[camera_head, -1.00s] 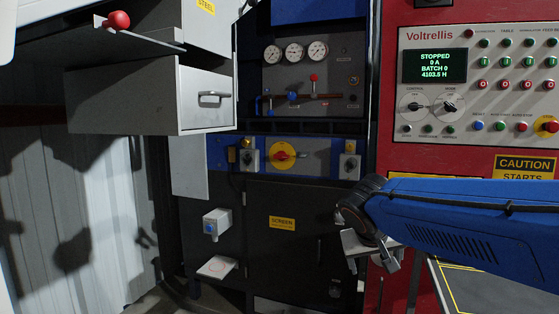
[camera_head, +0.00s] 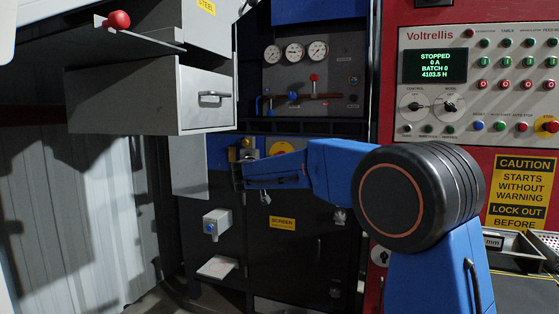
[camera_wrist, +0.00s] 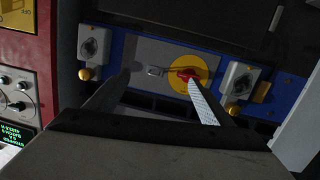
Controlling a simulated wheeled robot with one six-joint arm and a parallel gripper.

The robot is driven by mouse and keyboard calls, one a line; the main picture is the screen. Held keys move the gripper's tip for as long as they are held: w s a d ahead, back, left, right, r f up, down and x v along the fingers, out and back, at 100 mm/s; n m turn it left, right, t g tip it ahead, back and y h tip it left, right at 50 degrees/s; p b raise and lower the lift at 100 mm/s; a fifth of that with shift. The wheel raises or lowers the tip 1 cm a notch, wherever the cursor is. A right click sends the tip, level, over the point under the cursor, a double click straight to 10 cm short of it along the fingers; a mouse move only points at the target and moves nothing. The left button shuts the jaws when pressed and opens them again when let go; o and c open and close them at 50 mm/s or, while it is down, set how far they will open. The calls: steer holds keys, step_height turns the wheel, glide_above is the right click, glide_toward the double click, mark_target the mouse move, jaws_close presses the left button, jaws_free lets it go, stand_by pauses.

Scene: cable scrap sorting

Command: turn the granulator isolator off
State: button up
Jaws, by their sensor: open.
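A rotary isolator with a red handle on a yellow disc (camera_head: 282,147) sits on the blue panel. My arm hides its lower part in the head view. In the wrist view, upside down, its red handle (camera_wrist: 187,75) shows beside the tip of my right-hand finger; contact cannot be told. Grey switch boxes flank it at left (camera_wrist: 92,42) and right (camera_wrist: 238,78) in the wrist view. No readable label tells which is the granulator's. My gripper (camera_wrist: 158,82) is open and empty, fingers pointing at the panel. In the head view my gripper (camera_head: 239,172) partly covers the left grey box.
A red Voltrellis control panel (camera_head: 480,90) stands at right, its display reading STOPPED. A grey drawer (camera_head: 205,100) juts out at upper left. Gauges (camera_head: 294,53) and a pipe with valves (camera_head: 315,97) are above the blue panel. A dark cabinet door with a SCREEN label (camera_head: 282,223) is below.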

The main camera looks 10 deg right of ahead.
steer(key=w+a+r+t, duration=0.1)
steer(key=w+a+t, duration=0.1)
steer(key=w+a, duration=0.4)
steer(key=x, duration=1.6)
steer(key=shift+w, duration=0.45)
steer(key=shift+f, duration=0.1)
steer(key=c, duration=1)
steer(key=shift+c, duration=0.2)
